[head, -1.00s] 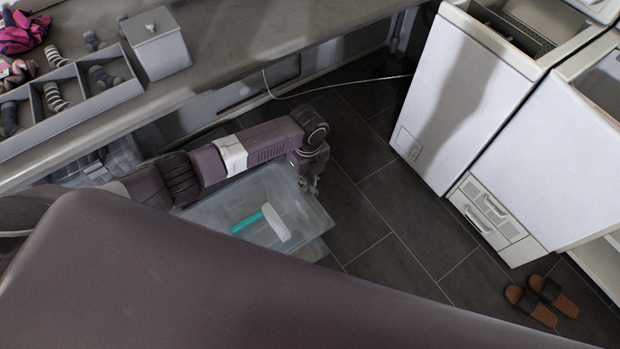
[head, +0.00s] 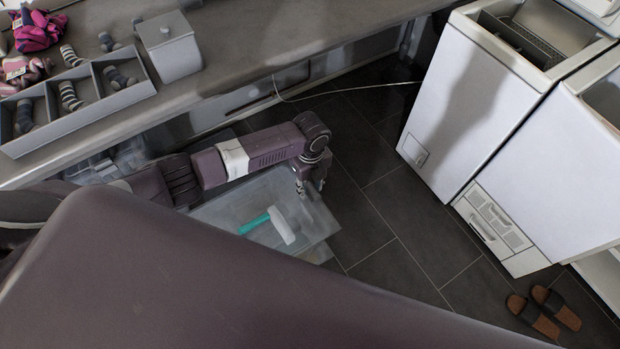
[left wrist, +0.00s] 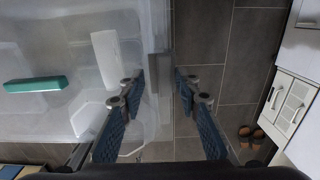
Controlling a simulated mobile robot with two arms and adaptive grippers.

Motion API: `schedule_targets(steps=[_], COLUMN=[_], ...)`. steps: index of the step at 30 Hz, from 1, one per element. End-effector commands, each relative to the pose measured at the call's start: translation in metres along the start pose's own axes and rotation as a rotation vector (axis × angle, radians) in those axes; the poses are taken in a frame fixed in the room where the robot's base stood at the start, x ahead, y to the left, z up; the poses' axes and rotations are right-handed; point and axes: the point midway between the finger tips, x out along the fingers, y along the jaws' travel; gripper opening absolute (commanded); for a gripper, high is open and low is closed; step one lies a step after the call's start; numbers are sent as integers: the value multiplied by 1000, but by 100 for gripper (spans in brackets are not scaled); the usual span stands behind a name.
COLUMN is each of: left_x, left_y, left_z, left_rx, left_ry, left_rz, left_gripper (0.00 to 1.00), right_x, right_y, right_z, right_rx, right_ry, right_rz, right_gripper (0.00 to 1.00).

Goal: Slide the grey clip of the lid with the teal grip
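A translucent lid (head: 215,213) on a clear box shows low by the bench, with a teal grip (head: 256,222) and a white bar (head: 283,227) on it. In the left wrist view the teal grip (left wrist: 35,84) is at the left and the white bar (left wrist: 105,58) nearer the fingers. A grey clip (left wrist: 154,78) shows at the lid's right edge, between the fingers in the picture. My left gripper (left wrist: 160,84) is open, one finger over the lid and one over the floor side. Contact with the clip cannot be told. My right gripper is not in view.
A bench with a sock tray (head: 85,95) and a lidded grey box (head: 168,46) runs along the upper left. White toploaders (head: 460,100) stand at the right. Slippers (head: 545,310) lie on the floor. The dark tiled floor (head: 385,215) right of the box is clear.

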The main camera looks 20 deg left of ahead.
Motion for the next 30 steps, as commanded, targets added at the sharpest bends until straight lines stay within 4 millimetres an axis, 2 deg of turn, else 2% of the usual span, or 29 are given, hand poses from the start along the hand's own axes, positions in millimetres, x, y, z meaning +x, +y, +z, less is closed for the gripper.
schedule_targets(steps=[15, 21, 30], left_x=[-96, -113, -114], left_y=[0, 1, 1], left_z=[1, 0, 1], left_rx=[0, 0, 0], left_ry=[-2, -1, -1], left_rz=[-1, 1, 2], left_gripper=[31, 31, 31], right_x=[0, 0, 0], right_y=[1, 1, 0], right_z=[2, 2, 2], right_rx=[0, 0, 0], right_ry=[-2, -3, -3], right_rz=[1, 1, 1], right_gripper=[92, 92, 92])
